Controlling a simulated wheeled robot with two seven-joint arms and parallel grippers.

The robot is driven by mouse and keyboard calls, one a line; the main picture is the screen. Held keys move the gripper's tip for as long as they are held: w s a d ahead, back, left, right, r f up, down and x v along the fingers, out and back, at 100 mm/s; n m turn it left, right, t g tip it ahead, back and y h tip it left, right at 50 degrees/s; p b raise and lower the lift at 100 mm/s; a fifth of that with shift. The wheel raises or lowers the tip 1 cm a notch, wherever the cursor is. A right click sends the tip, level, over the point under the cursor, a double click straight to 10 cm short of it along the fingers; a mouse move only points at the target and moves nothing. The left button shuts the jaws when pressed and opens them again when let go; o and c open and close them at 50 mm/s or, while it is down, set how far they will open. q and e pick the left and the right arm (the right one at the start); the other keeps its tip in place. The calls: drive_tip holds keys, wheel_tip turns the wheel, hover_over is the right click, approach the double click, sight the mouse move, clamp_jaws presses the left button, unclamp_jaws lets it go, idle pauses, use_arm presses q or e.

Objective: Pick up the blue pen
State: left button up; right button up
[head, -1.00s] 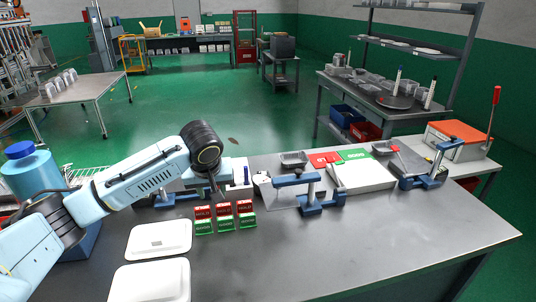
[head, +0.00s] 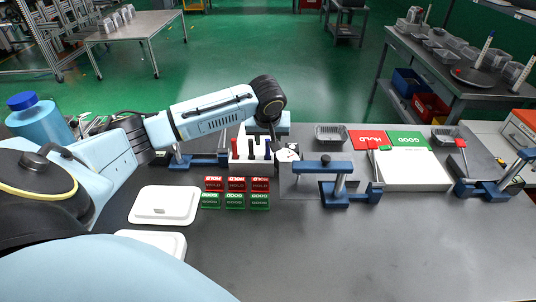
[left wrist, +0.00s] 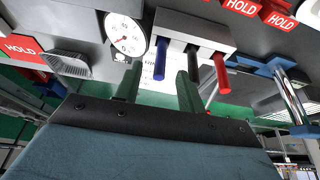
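The blue pen (left wrist: 160,58) stands in a white holder (left wrist: 210,30) beside a black pen (left wrist: 192,60) and a red pen (left wrist: 222,74). The same holder (head: 250,178) shows on the table in the head view, with the blue pen on its right side. My left gripper (head: 272,134) hangs over the holder's right end. In the left wrist view its two fingers (left wrist: 158,76) are apart, and the blue pen shows between them in the picture. I cannot tell whether they touch it. My right gripper is not in view.
A round dial gauge (left wrist: 125,35) stands close beside the holder. Red and green label blocks (head: 236,193) stand in front of it, with a white lidded tray (head: 165,205) at left. A blue clamp stand (head: 340,185) is to the right. The front right table is clear.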

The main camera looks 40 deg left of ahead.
sight(268, 147)
use_arm(q)
drive_tip(key=shift+x, duration=2.7)
drive_tip(key=shift+s, duration=0.1)
drive_tip(key=c, duration=0.8)
